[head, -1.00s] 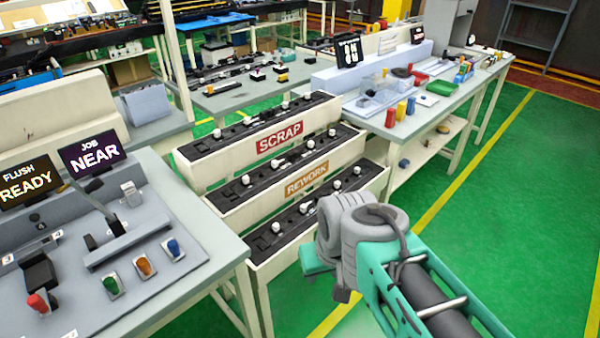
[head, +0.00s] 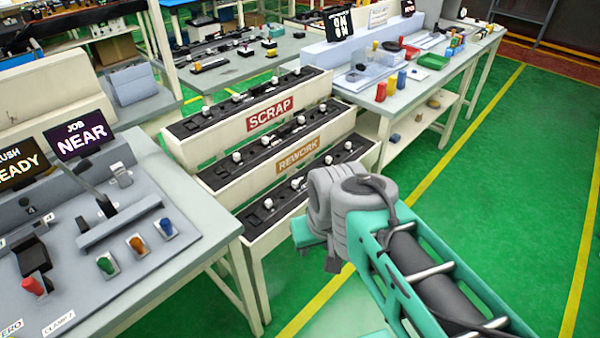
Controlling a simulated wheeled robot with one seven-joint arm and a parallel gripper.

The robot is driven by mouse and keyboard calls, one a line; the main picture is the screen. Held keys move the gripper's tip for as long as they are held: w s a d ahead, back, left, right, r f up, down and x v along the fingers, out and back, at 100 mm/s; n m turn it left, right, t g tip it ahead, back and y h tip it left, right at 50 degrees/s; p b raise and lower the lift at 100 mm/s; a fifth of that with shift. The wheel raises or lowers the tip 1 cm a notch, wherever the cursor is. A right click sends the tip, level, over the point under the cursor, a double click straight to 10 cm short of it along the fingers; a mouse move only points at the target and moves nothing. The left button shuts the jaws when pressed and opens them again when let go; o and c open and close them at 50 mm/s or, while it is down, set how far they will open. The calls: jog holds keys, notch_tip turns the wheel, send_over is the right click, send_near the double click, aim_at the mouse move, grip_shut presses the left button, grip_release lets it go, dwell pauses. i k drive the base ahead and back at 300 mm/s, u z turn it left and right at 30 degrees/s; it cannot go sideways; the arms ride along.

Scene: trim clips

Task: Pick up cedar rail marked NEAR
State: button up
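No piece that I can identify as a cedar rail marked NEAR shows in the head view. The word NEAR is on a dark display (head: 80,135), under the word JOB, on the left workbench (head: 200,225). A grey fixture with a long bar (head: 118,221) and a lever stands on the bench's panel below the display. My teal and grey arm reaches in from the lower right over the green floor. I cannot make out gripper fingers on it.
Stepped bins marked SCRAP (head: 270,114) and REWORK (head: 299,154) stand right of the left bench. Another bench (head: 365,105) with coloured parts stands behind at right. Green floor (head: 500,190) with yellow lines is open at right.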

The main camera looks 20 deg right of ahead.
aim_at(271, 206)
jog(key=u, duration=4.05)
jog(key=k, duration=2.45)
jog(key=z, duration=0.35)
